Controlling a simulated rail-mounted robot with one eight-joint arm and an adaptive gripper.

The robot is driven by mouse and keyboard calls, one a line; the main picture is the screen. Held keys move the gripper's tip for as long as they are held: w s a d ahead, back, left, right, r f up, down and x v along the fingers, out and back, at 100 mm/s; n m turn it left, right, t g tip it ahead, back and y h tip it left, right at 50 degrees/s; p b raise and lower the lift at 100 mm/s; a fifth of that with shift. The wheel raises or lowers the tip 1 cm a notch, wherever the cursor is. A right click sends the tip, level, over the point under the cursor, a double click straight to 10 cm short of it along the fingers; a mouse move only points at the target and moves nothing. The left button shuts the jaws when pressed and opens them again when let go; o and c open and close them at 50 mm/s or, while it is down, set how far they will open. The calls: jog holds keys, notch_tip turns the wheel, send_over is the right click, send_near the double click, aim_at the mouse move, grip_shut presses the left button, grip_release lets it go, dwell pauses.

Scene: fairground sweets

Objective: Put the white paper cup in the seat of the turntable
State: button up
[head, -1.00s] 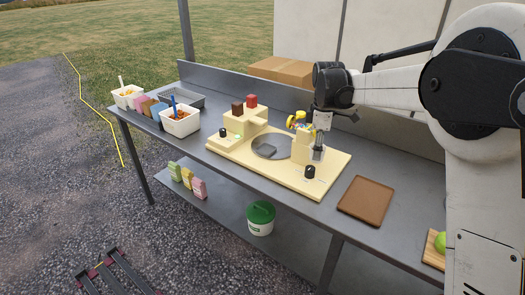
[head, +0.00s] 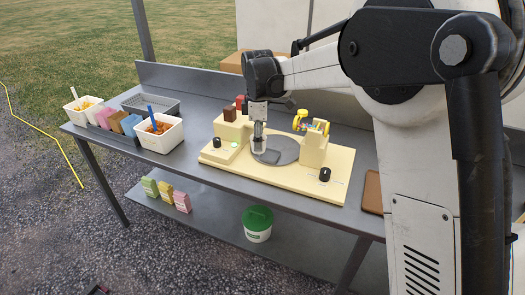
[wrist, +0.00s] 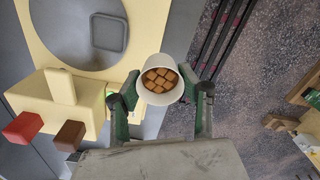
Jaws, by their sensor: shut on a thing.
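The white paper cup (wrist: 158,83) holds several brown cubes and sits between the two fingers of my gripper (wrist: 159,98) in the wrist view. My gripper is shut on it. In the head view my gripper (head: 258,140) hangs at the left part of the turntable, and the cup is hard to tell from the fingers there. The turntable (head: 285,148) is a grey disc on a cream board. Its seat (wrist: 108,33) shows as a rounded square outline in the wrist view, up and left of the cup and apart from it.
A cream block with a brown piece (head: 229,115) and a red piece stands left of the disc. A cream dispenser (head: 313,148) with a yellow wheel stands right. A black knob (head: 325,174) is at the board's front right. White tubs (head: 158,137) stand further left.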

jog(key=w+d+f, duration=0.1)
jog(key=w+f, duration=0.1)
jog(key=w, duration=0.1)
jog(key=w+d+f, duration=0.1)
jog(key=w+f, duration=0.1)
jog(key=w, duration=0.1)
jog(key=w+d+f, duration=0.1)
jog(key=w+f, duration=0.1)
jog(key=w, duration=0.2)
jog(key=shift+d+f+p, duration=0.2)
jog(key=shift+p, duration=0.15)
jog(key=shift+s+f, duration=0.1)
jog(key=shift+f, duration=1.85)
jog(key=shift+f, duration=0.1)
jog(key=shift+f, duration=0.15)
jog(key=o, duration=1.1)
jog(key=shift+o, duration=0.2)
